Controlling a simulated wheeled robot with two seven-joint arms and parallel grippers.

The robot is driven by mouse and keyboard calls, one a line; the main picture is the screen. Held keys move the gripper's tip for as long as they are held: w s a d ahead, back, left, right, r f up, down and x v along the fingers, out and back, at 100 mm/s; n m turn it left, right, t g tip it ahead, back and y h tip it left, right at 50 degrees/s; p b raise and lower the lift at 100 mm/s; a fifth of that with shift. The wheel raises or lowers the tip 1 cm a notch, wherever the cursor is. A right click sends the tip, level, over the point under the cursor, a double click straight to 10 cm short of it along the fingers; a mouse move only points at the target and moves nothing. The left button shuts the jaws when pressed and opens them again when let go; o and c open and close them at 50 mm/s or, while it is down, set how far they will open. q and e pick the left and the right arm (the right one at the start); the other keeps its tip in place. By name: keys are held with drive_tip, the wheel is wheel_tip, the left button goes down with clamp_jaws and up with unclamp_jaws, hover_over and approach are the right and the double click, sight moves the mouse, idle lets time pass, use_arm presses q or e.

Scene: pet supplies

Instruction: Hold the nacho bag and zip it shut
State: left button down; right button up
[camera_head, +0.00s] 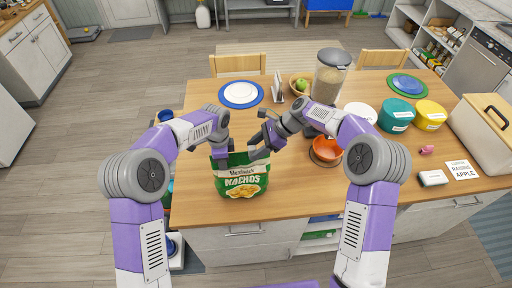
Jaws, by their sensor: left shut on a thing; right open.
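The green nacho bag (240,178) stands upright near the front edge of the wooden table, its printed front facing me. My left gripper (217,152) is shut on the bag's upper left corner. My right gripper (256,147) is open beside the bag's upper right corner, very close to it. Whether the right fingers touch the bag is hard to tell. The bag's top edge is partly hidden by the grippers, and the state of its zip is too small to make out.
An orange bowl (327,148) sits close to the right of my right gripper. Behind are a blue-rimmed plate (241,94), a fruit bowl (299,84) and a tall clear container (328,80). Teal (396,113) and yellow (430,114) containers and a cream bin (482,130) stand at the right.

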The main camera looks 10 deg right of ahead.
sight(238, 153)
clamp_jaws()
drive_tip(key=a, duration=0.4)
drive_tip(key=shift+s+a, duration=0.2)
drive_tip(key=shift+a, duration=0.05)
unclamp_jaws()
drive_tip(key=shift+d, duration=0.1)
drive_tip(key=shift+w, duration=0.1)
drive_tip(key=v, duration=1.2)
